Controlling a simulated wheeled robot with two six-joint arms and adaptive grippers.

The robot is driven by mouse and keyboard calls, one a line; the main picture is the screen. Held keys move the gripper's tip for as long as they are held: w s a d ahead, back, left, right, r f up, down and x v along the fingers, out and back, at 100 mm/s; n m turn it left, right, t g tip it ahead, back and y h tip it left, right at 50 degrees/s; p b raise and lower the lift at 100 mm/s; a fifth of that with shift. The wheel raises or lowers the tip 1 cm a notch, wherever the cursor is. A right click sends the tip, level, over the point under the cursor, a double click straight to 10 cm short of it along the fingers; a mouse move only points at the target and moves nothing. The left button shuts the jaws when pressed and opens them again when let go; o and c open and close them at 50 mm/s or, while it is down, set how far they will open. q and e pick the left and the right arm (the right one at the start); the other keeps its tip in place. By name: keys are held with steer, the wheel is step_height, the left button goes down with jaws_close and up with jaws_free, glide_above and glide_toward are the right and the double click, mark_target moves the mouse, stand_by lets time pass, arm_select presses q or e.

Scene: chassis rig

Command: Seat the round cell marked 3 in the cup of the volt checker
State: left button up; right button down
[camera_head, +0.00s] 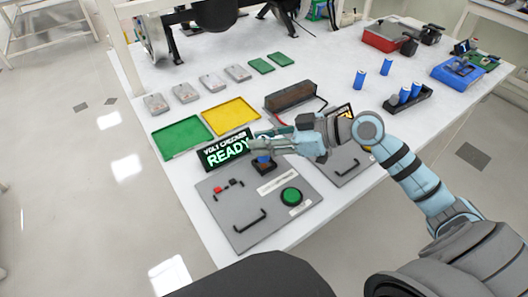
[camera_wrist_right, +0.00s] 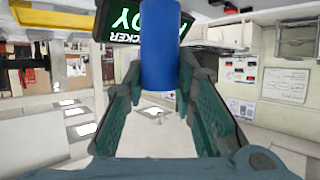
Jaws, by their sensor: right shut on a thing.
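The volt checker (camera_head: 226,208) is a grey panel at the table's front edge. Its black sign (camera_head: 227,149) reads "VOLT CHECKER READY" in green. A small black cup (camera_head: 264,169) stands on the panel below the sign. My right gripper (camera_head: 258,146) is over the cup, shut on a blue round cell (camera_head: 263,159). In the right wrist view the cell (camera_wrist_right: 160,58) is upright between the two fingers, with the sign behind it. Its number cannot be read. I cannot tell whether its lower end is inside the cup or just above it. My left gripper is not in view.
A green button (camera_head: 291,196) and black handle sit on the panel. Green (camera_head: 182,137) and yellow (camera_head: 231,116) trays lie behind the sign. More blue cells stand at right, some in a black holder (camera_head: 408,103). A brown-black block (camera_head: 291,95) lies behind my gripper.

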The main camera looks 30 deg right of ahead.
step_height(320, 180, down, 3)
steer(key=shift+r+b, duration=0.1)
steer(key=shift+b, duration=0.3)
steer(key=c, duration=1.3)
jaws_free()
